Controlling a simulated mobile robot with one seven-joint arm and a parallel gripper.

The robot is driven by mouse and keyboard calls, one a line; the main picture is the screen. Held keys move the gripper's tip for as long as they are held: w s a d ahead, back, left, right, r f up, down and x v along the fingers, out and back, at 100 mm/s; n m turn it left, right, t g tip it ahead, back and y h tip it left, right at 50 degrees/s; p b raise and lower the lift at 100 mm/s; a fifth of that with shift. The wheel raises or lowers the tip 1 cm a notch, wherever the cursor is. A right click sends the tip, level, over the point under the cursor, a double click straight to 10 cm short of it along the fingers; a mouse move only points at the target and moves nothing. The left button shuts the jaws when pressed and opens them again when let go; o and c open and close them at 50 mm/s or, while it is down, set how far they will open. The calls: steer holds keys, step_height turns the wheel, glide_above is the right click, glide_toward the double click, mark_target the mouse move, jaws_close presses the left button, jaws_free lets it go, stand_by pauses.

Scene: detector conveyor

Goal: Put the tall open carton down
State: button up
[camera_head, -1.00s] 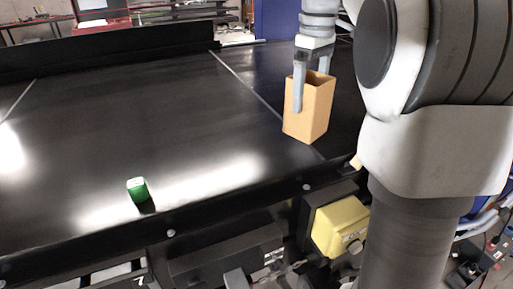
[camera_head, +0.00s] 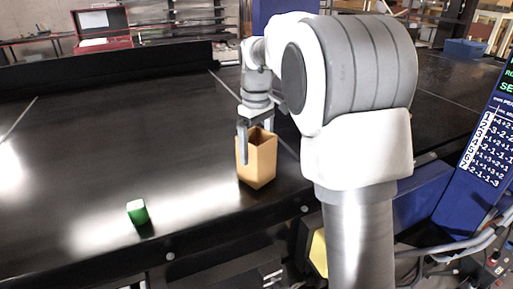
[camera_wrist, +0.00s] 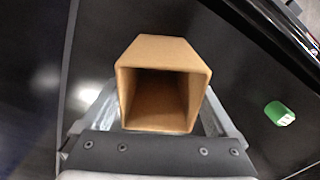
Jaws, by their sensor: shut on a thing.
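The tall open carton (camera_head: 257,162) is tan, upright and open at the top.
A small green block (camera_head: 138,212) stands on the belt to the left of the carton; it also shows in the wrist view (camera_wrist: 279,113). A blue panel with a number display (camera_head: 485,140) stands at the right. The belt left of the carton is largely clear.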

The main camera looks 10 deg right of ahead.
steer(key=shift+f, duration=0.2)
steer(key=shift+f, duration=0.2)
steer(key=o, duration=1.1)
steer(key=shift+o, duration=0.2)
step_height(320, 180, up, 12)
steer(key=s+r+m+t, duration=0.2)
steer(key=s+m+t, duration=0.1)
steer(key=s, duration=1)
steer(key=s+f+m+t, duration=0.2)
steer(key=s+f+m, duration=0.1)
steer(key=s+f, duration=0.7)
steer(key=s, duration=0.4)
steer(key=shift+s+m+t+p, duration=0.2)
steer(key=shift+m+t+p, duration=0.1)
steer(key=shift+m, duration=0.1)
